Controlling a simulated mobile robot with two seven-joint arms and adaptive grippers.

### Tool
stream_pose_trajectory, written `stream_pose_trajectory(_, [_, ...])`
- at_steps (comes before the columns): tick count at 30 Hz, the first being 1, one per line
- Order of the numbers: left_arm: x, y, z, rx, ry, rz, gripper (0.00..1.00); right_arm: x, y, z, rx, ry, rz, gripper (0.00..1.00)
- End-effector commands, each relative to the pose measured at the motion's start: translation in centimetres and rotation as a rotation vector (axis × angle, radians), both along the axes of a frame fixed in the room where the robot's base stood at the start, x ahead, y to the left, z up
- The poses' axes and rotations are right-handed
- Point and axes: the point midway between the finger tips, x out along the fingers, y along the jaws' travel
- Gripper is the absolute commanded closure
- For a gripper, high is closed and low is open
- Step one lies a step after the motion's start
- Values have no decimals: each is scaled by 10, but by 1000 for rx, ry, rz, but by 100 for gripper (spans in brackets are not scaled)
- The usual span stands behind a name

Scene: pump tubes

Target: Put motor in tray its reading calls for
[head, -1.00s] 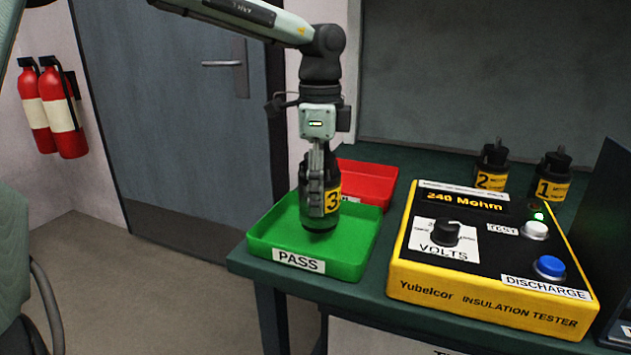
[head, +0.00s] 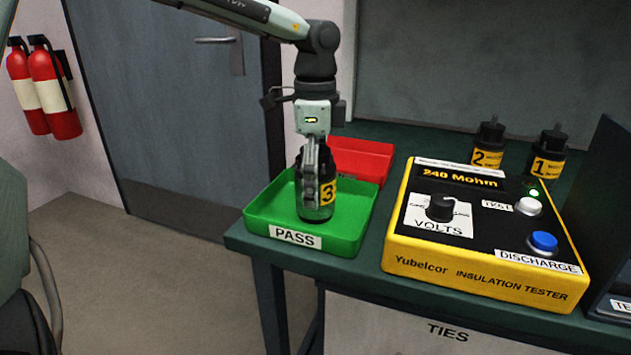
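Motor 3 (head: 327,206), black with a yellow label, is upright inside the green PASS tray (head: 345,240). Its base appears at the tray floor; contact is hard to confirm. My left gripper (head: 312,188) points straight down with its fingers around motor 3 and looks shut on it. One finger covers part of the motor's front. The yellow insulation tester (head: 400,255) reads "240 Mohm" on its display (head: 462,178), with a green light lit. A red tray (head: 362,160) sits behind the green one, its label hidden. My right gripper is not in view.
Motor 2 (head: 488,145) and motor 1 (head: 547,157) stand behind the tester. A dark bin (head: 610,240) is at the right edge. The green tray sits near the table's left edge. Fire extinguishers (head: 52,95) hang on the wall at left.

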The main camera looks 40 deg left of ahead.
Motion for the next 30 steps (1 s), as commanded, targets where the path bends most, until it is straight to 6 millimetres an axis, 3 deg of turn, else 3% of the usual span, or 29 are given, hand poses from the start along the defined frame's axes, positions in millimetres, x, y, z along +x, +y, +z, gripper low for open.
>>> stream_pose_trajectory(7, [1, 0, 7, 1, -3, 0, 19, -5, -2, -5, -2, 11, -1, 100])
stream_pose_trajectory(21, [1, 0, 100, 2, -4, 1, 19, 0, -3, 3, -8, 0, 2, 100])
stream_pose_trajectory(30, [0, 0, 121, 0, 0, 0, 19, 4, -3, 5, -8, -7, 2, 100])
